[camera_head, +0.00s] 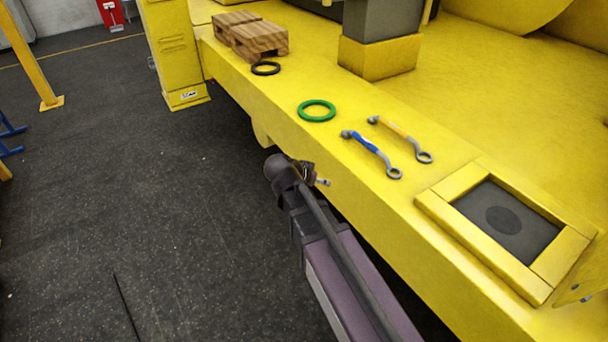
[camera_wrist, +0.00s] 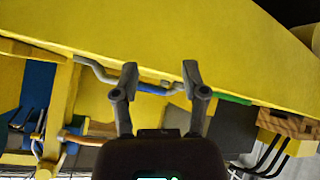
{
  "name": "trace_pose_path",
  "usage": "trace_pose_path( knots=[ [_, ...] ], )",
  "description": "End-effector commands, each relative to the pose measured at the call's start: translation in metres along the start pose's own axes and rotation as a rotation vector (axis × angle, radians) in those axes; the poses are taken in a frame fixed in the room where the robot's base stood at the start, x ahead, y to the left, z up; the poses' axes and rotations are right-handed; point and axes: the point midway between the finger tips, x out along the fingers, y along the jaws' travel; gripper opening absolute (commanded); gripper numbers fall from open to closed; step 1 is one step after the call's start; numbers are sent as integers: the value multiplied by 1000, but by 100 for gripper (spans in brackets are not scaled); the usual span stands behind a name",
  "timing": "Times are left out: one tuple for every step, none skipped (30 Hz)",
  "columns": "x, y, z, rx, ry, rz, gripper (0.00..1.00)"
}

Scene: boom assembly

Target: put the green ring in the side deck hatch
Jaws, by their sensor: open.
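The green ring (camera_head: 317,119) lies flat on the yellow deck, left of two wrenches. A green strip of it (camera_wrist: 232,99) shows behind the right finger in the wrist view. The side deck hatch (camera_head: 455,222) is a raised yellow frame around a dark recess with a round darker patch, at the right of the deck. My gripper (camera_wrist: 158,78) is open, with nothing between its two fingers. In the head view the end of my arm is by the deck's near edge, below the ring and apart from it; the fingers are hard to make out there.
A blue wrench (camera_head: 368,145) and a yellow-orange wrench (camera_head: 398,133) lie between ring and hatch. A black ring (camera_head: 265,72) lies by wooden blocks (camera_head: 258,40) farther back. A grey post on a yellow base (camera_head: 380,58) stands behind the green ring. Dark floor lies left.

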Motion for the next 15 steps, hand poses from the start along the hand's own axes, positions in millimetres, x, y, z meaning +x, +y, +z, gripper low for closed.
trace_pose_path(
  knots=[
    [5,9,3,-12,-26,3,57],
    [8,13,4,-22,-43,3,57],
    [13,19,7,-35,-70,2,57],
    [16,24,9,-48,-90,1,57],
    [20,30,12,-61,-113,-1,57],
    [24,38,16,-79,-147,-5,57],
    [28,44,19,-94,-174,-11,57],
    [32,51,22,-110,-202,-17,57],
    [37,60,27,-132,-242,-28,57],
    [40,67,30,-149,-272,-38,57],
    [43,74,34,-165,-300,-50,57],
    [47,82,39,-186,-338,-68,57],
    [50,88,42,-202,-366,-82,57],
    [52,94,46,-219,-393,-98,57],
    [54,102,51,-239,-427,-122,57]
  ],
)
